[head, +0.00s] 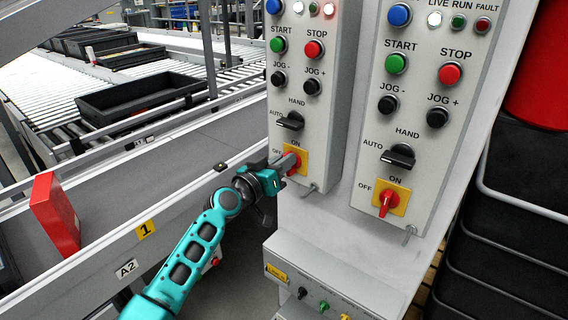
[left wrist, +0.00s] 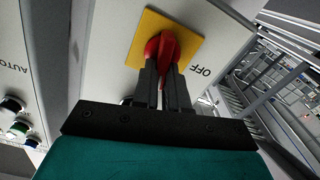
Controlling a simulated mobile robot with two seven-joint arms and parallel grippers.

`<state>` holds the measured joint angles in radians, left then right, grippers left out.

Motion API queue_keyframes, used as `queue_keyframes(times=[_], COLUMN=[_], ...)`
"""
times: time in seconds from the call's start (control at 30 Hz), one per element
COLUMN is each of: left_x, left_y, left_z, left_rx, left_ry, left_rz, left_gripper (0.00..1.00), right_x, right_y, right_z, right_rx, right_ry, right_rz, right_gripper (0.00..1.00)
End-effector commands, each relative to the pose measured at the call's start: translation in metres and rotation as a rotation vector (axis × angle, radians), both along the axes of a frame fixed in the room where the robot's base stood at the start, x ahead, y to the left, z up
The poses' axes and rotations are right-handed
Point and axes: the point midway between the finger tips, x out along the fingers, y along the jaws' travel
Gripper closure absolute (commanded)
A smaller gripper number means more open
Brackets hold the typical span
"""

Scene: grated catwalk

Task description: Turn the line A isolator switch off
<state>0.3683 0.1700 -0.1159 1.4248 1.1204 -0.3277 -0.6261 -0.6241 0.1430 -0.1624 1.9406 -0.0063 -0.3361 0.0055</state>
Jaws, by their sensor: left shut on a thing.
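Two grey control panels stand side by side in the head view; no line letter is readable on either. The left panel's isolator is a red rotary knob (head: 291,160) on a yellow plate (head: 302,155), with ON above and OFF to its left. My left gripper (head: 284,166) is shut on this knob and partly hides it. In the left wrist view, both fingers (left wrist: 166,88) straddle the red knob (left wrist: 168,45); its exact angle is hard to tell. The right panel's red isolator (head: 387,203) stands upright, untouched. My right gripper is out of view.
A grey box with small knobs (head: 325,290) juts out below the panels. Black selector switches (head: 291,121) sit above the isolators. A conveyor with a red block (head: 55,215) runs along the left. Stacked black crates (head: 515,220) stand at the right.

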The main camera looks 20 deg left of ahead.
Motion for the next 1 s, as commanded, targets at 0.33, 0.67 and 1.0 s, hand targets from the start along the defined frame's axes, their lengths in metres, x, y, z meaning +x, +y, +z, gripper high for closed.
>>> queue_keyframes(times=[0.33,0.67,1.0], left_x=[0.002,0.0033,0.0041], left_y=[0.0039,0.0071,0.0087], left_z=[-0.0009,-0.0032,-0.0062], left_rx=[-0.311,-0.606,-0.906], left_ry=[0.11,0.216,0.325], left_rz=[0.0,-0.001,-0.003], left_gripper=[1.0,1.0,1.0], right_x=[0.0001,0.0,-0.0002], right_y=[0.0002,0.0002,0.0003], right_z=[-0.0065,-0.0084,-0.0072], right_rx=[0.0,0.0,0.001], right_ry=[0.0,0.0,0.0], right_rz=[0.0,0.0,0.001], right_gripper=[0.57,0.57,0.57])
